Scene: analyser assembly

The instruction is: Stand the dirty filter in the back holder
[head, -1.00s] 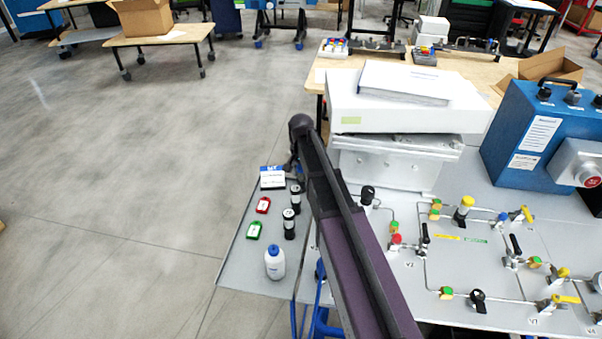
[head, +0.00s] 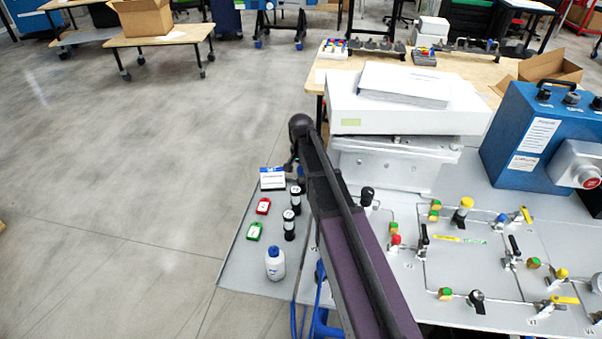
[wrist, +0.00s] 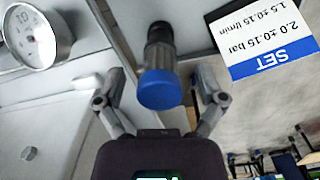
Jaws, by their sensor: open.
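My gripper (wrist: 160,82) is open in the wrist view. In the head view two black cylinders with pale bands stand on the grey side shelf, one behind (head: 296,197) and one in front (head: 289,225). Neither can be told as clean or dirty, and no separate back holder can be made out. My arm hides most of my gripper and the blue-capped part in the head view.
A white SET card (head: 272,179) stands at the shelf's back, also in the wrist view (wrist: 262,40). A round gauge (wrist: 30,35) is at the wrist view's upper left.

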